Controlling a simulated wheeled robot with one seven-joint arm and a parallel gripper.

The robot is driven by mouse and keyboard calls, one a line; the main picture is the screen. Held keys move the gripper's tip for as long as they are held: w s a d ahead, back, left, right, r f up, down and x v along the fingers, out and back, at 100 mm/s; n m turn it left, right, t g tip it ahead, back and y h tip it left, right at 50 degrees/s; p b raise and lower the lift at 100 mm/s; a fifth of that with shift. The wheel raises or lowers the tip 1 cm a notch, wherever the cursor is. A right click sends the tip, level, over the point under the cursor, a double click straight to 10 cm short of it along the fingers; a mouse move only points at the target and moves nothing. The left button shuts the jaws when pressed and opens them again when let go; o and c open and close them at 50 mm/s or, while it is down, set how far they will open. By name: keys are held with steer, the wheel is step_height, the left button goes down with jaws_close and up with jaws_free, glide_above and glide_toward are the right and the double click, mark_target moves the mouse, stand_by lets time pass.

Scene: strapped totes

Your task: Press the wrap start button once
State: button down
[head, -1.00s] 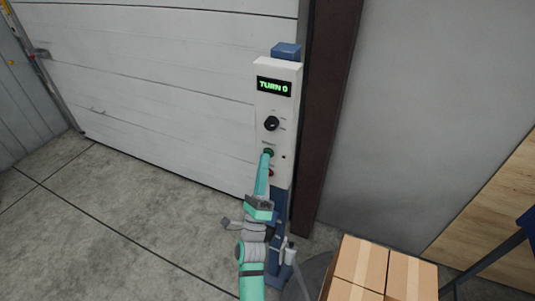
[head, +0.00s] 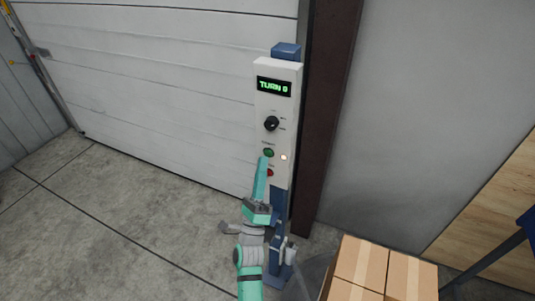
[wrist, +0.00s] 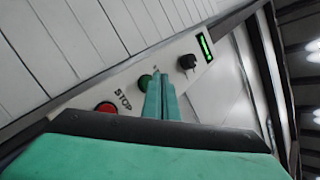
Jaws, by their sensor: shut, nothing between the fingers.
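The white control panel (head: 285,107) stands on a blue post in front of the roller door. Its display (head: 274,87) reads "TURN 0" in green. Below are a black knob (head: 271,124), a green button (head: 268,153) and a red button (head: 270,173). A small lamp (head: 284,157) beside the green button is lit. My gripper (head: 263,160) is shut and empty, its tips just below the green button in the head view. In the wrist view the fingers partly cover the green button (wrist: 145,82); the red button (wrist: 106,107) is marked STOP. I cannot tell whether the tips touch the panel.
Taped cardboard boxes (head: 371,267) stand at the lower right on what looks like a dark round base, partly seen. A dark brown column (head: 332,110) rises just right of the panel. The concrete floor (head: 120,220) at left is clear.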

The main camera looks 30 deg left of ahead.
steer(key=shift+s+d, duration=0.15)
steer(key=shift+s, duration=2.4)
